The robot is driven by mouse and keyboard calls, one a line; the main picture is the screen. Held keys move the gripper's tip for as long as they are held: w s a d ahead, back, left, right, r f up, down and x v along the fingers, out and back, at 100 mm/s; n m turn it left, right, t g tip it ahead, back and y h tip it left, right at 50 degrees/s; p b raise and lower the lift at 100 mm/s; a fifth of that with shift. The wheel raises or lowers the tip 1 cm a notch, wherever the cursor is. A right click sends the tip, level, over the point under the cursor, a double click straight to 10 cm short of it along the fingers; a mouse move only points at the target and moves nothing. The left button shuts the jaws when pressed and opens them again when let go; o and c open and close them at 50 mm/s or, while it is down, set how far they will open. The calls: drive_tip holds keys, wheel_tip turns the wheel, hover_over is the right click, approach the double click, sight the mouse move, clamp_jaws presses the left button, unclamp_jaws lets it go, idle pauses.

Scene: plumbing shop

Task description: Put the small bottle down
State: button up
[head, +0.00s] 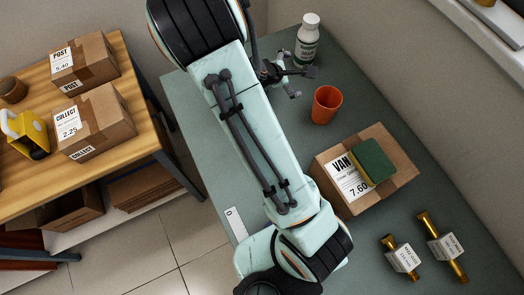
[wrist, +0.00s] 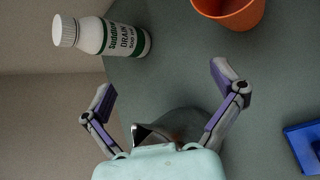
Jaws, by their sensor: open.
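The small bottle (head: 307,40) is white with a white cap and a green-and-white label that reads "DRAIN". It stands upright on the grey-green table (head: 400,110) near its far end. It also shows in the wrist view (wrist: 103,37), at the upper left, ahead of the fingers. My gripper (head: 303,82) is open, just in front of the bottle and apart from it. In the wrist view my gripper's fingers (wrist: 164,82) are spread wide with nothing between them.
An orange cup (head: 326,104) stands right of my gripper. Farther down are a cardboard box (head: 400,183) with a green sponge (head: 374,161) on it, and two brass fittings with tags (head: 402,256). A blue object (wrist: 303,146) shows at the wrist view's right edge. A wall borders the table.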

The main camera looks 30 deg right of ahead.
drive_tip(key=s+a+r+m+g+y, duration=0.2)
drive_tip(key=s+a+r+m+y, duration=0.3)
drive_tip(key=s+a, duration=0.5)
drive_tip(key=s+a+r+m+g+y, duration=0.1)
drive_tip(key=s+a+r+m+y, duration=0.3)
drive_tip(key=s+a+r+m, duration=0.3)
drive_tip(key=s+a, duration=0.3)
drive_tip(key=s, duration=0.2)
drive_tip(key=shift+s+a+m+g+y, duration=0.15)
drive_tip(key=shift+s+m+g+y, duration=0.2)
drive_tip(key=shift+m+g+y, duration=0.05)
drive_tip(key=shift+r, duration=0.1)
